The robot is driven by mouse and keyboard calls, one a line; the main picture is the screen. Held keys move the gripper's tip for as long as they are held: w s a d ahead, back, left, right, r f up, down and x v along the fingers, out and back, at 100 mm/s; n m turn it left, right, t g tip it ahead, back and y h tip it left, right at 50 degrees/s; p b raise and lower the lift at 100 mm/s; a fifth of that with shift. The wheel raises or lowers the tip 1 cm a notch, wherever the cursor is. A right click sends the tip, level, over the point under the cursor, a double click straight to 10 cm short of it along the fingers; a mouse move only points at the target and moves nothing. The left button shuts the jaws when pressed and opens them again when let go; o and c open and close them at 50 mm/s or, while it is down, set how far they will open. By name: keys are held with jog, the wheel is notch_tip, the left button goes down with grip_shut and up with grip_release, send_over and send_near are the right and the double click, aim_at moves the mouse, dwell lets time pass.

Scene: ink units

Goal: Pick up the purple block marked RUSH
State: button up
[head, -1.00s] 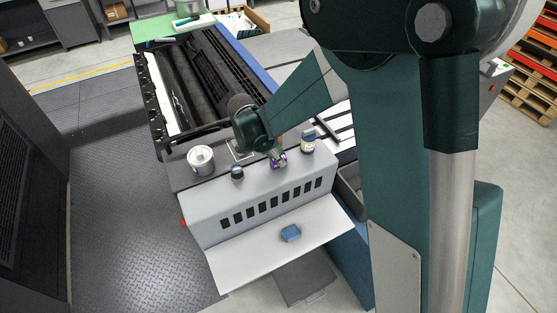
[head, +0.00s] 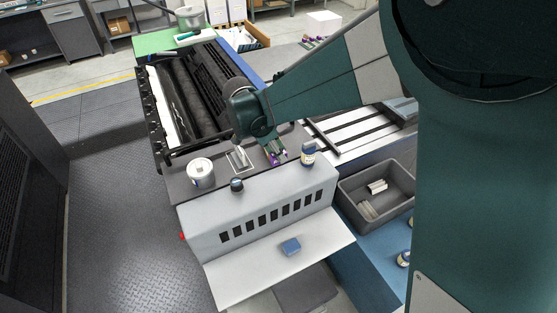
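The purple block (head: 273,159) shows in the head view at the tip of my gripper (head: 275,151), above the dark top of the grey machine housing. The gripper points down, and the purple shows at and between its fingertips. It appears shut on the block, which has moved along with it. The fingers cover part of the block, and the marking RUSH is too small to read.
A blue block (head: 291,246) lies on the white shelf (head: 245,275). A grey bin (head: 347,198) is at right. Dark rollers lie behind.

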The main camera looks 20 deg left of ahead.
jog(key=shift+r, duration=0.35)
jog(key=shift+w+a, duration=0.1)
dwell(0.4)
